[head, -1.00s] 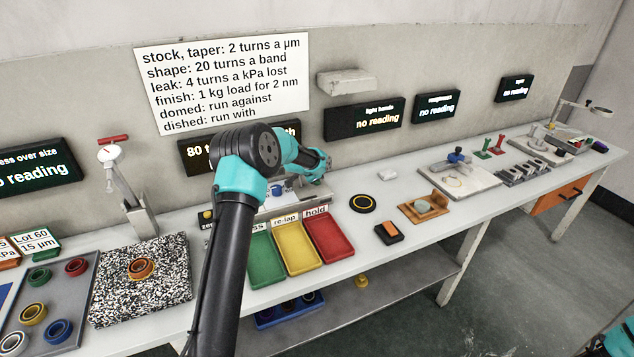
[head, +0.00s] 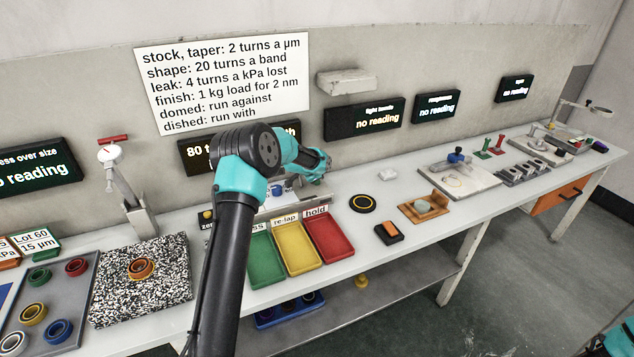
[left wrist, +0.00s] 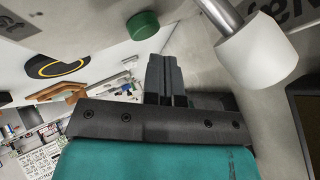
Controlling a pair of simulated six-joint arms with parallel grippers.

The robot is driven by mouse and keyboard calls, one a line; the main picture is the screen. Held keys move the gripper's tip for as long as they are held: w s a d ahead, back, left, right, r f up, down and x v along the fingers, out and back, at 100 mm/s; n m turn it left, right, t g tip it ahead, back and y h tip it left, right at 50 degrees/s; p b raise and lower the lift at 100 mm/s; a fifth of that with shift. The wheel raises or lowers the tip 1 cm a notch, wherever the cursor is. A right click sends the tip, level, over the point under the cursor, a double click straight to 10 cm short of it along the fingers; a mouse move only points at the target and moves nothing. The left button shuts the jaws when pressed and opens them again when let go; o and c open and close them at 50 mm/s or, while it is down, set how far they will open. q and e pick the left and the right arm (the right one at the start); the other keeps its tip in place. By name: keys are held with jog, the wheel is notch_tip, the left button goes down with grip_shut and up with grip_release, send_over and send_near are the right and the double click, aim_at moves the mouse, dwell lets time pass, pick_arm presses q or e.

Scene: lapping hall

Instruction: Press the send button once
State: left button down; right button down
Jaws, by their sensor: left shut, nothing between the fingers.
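A green round button-like cap (left wrist: 143,25) shows at the top of the left wrist view, on a pale surface. I cannot read a label on it, and I cannot make it out in the head view, where my left arm covers that part of the bench. My left gripper (left wrist: 167,62) is shut and empty; its fingertips are just beside the green cap in the picture, with a small gap showing. Whether they touch anything is not clear. In the head view the left fingers are hidden behind my own wrist.
A white cylinder on a metal rod (left wrist: 257,50) is close to the right of the left fingers. A black disc with a yellow ring (head: 362,203) lies to the right.

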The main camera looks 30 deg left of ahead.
pick_arm(q)
jog(key=shift+f, duration=0.15)
dwell(0.6)
jog(key=shift+f, duration=0.3)
jog(key=shift+f, duration=0.55)
dwell(0.9)
dwell(0.3)
jog(key=shift+r, duration=0.95)
jog(key=shift+r, duration=0.15)
jog(key=shift+r, duration=2.4)
jog(key=shift+d+f, duration=0.1)
